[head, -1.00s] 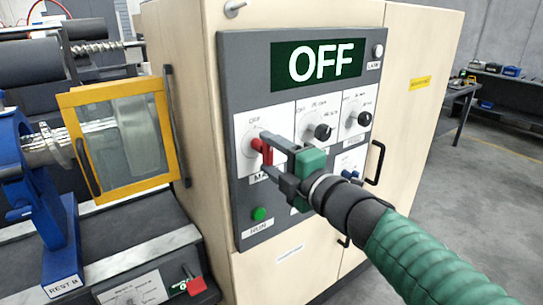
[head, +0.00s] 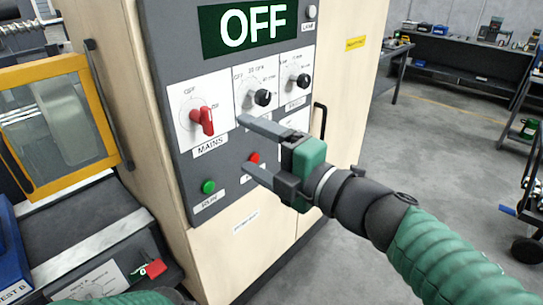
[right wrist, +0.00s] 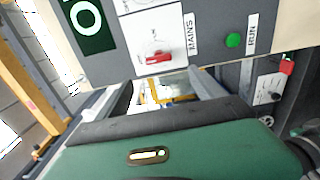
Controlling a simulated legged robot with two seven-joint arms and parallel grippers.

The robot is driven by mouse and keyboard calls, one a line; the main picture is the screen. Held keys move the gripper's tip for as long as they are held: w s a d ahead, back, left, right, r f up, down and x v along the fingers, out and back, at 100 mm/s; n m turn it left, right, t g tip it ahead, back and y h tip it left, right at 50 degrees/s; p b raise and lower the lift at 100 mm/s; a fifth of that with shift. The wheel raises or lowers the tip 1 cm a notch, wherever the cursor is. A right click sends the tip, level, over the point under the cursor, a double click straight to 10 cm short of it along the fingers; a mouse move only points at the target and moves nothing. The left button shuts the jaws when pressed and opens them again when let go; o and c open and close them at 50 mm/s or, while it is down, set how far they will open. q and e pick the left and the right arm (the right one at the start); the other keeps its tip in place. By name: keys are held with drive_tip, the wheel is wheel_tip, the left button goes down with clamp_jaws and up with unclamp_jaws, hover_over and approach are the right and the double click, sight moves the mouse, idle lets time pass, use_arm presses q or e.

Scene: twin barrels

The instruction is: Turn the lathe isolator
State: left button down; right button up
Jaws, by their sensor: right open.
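The red MAINS knob (head: 203,119) sits on a white plate on the grey control panel (head: 185,165). Its handle points down and to the right in the head view. The red knob also shows in the right wrist view (right wrist: 158,57). My right gripper (head: 245,144) is open and empty, to the right of and below the knob, apart from it. Its two fingers also show in the right wrist view (right wrist: 160,82). The display (head: 250,25) above reads OFF. My left gripper is out of view; only a green sleeve shows at the bottom edge.
Two black knobs (head: 263,97) sit right of the MAINS plate. A green button (head: 208,187) and a red button (head: 254,157) are below. A yellow-framed guard (head: 100,125) stands left of the cabinet. A black handle (head: 320,120) is on the right. Open floor lies further right.

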drive_tip(key=v, duration=0.4)
drive_tip(key=shift+s+d+f, duration=0.1)
drive_tip(key=shift+s+d, duration=0.05)
drive_tip(key=shift+d, duration=0.1)
drive_tip(key=w+d+f+m+h+p, duration=0.3)
drive_tip(key=d+f+m+h, duration=0.3)
drive_tip(key=d+f+m, duration=0.35)
drive_tip(key=w+d+f+m+h+p, duration=0.3)
drive_tip(key=d+f+m+h, duration=0.3)
drive_tip(key=d+f+m, duration=0.35)
drive_tip(key=s+d+f+m+g+h+p, duration=0.2)
drive_tip(key=s+f+m+g, duration=0.6)
drive_tip(key=s+f, duration=0.6)
drive_tip(key=s+d+m, duration=0.1)
drive_tip(key=s, duration=0.2)
drive_tip(key=shift+d+f+m+p, duration=0.3)
drive_tip(key=shift+p, duration=0.05)
drive_tip(key=shift+s, duration=0.2)
